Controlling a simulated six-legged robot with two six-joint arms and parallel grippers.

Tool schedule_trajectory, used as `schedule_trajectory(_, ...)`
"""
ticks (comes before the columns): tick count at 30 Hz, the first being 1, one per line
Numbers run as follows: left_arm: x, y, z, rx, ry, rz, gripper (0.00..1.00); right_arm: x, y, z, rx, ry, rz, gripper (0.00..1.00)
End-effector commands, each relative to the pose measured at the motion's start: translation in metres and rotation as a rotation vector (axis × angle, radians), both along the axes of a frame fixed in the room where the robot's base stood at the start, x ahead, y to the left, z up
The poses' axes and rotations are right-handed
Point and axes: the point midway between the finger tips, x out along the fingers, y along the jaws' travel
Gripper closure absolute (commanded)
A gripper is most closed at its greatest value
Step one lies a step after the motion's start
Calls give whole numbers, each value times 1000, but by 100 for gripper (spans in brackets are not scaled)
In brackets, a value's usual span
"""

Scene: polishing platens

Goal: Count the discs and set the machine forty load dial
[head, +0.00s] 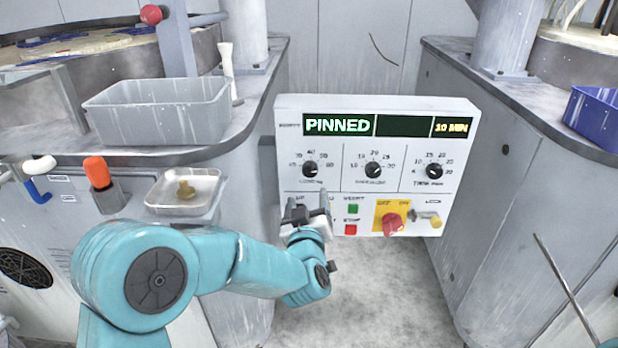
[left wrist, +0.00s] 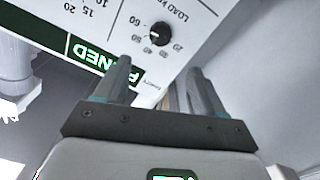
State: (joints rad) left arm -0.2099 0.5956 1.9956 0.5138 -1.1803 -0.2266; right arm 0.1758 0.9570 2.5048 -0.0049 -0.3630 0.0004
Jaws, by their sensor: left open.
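The white control panel (head: 290,140) stands between two grey machines. Its display (head: 338,125) reads PINNED, with 10 MIN at its right end. The load dial (head: 310,169) is the leftmost of three black dials; it also shows in the left wrist view (left wrist: 159,33). Its pointer is too small to read surely. Blue discs (head: 50,41) lie on the platen at the upper left, cut by the picture edge, so I cannot count them all. My left gripper (head: 308,203) is open and empty, in front of the panel below the load dial.
A grey tub (head: 160,110) stands on the left machine's ledge, above a small metal tray (head: 205,200) holding a brownish lump. A red knob (head: 392,224) and a key (head: 432,219) sit low on the panel. A blue bin (head: 596,115) is at the right.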

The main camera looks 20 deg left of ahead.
Motion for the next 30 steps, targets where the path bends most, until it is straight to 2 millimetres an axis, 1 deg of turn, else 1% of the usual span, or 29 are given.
schedule_trajectory(1,13,5,-1,0,-1,3,31,0,0,-1,0,0,0,57)
schedule_trajectory(3,29,9,-2,-1,0,2,31,0,0,-2,0,0,0,57)
schedule_trajectory(9,73,21,-2,0,-1,1,31,0,0,-4,0,0,0,57)
schedule_trajectory(12,89,27,-2,0,0,1,31,0,0,-5,0,0,0,57)
schedule_trajectory(15,101,30,-1,1,1,1,31,0,0,-5,0,0,0,57)
schedule_trajectory(21,112,32,-1,0,2,-1,31,0,0,-5,0,1,0,57)
schedule_trajectory(29,113,33,-1,0,3,-2,31,0,0,-5,0,0,0,57)
schedule_trajectory(30,113,33,-1,1,2,-2,44,0,0,-5,0,0,0,57)
